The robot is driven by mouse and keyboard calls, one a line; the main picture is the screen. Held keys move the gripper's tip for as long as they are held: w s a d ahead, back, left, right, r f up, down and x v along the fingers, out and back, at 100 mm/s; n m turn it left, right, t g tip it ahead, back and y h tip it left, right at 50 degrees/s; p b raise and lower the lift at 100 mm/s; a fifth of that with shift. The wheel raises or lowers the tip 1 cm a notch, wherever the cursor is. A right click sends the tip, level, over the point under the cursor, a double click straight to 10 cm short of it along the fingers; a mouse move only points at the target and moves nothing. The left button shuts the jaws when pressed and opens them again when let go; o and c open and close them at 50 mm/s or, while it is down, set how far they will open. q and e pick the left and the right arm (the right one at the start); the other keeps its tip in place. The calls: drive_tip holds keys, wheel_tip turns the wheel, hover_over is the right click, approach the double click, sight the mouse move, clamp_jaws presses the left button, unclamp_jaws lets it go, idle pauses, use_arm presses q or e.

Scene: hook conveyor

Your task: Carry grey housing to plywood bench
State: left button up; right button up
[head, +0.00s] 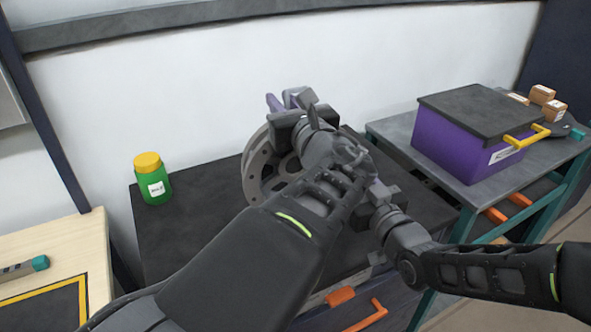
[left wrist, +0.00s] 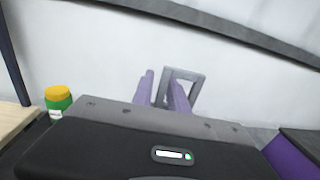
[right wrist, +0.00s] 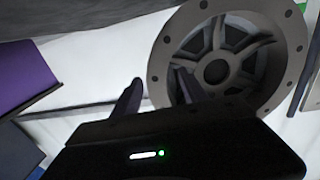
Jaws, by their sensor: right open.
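The grey housing (head: 254,178) is a round flanged wheel-like part standing upright over the dark bench top, partly hidden behind my left arm. The right wrist view shows its spoked face and bolt holes (right wrist: 163,62). My left gripper (head: 283,101) is at the housing's top. In the left wrist view its purple fingers (left wrist: 162,82) stand close to a square grey handle (left wrist: 192,76), with one bar between them; whether they press on it is unclear. My right gripper (head: 374,188) is open beside the housing, its fingers (right wrist: 160,86) in front of the face. The plywood bench (head: 60,239) is at far left.
A green jar with a yellow lid (head: 153,180) stands on the dark bench (head: 190,232), left of the housing. A purple crate with a dark lid (head: 455,140) and small boxes sit on the right table. The plywood bench has a yellow-bordered dark mat (head: 45,312) and a teal-ended tool (head: 25,268).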

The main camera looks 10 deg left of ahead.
use_arm(q)
drive_tip(key=shift+w+a, duration=0.1)
use_arm(e)
drive_tip(key=shift+w+a, duration=0.1)
use_arm(q)
drive_tip(key=shift+c, duration=0.2)
use_arm(e)
drive_tip(key=shift+c, duration=0.2)
use_arm(q)
clamp_jaws()
use_arm(e)
drive_tip(key=c, duration=0.4)
clamp_jaws()
use_arm(q)
drive_tip(key=shift+r, duration=0.25)
use_arm(e)
drive_tip(key=shift+r, duration=0.3)
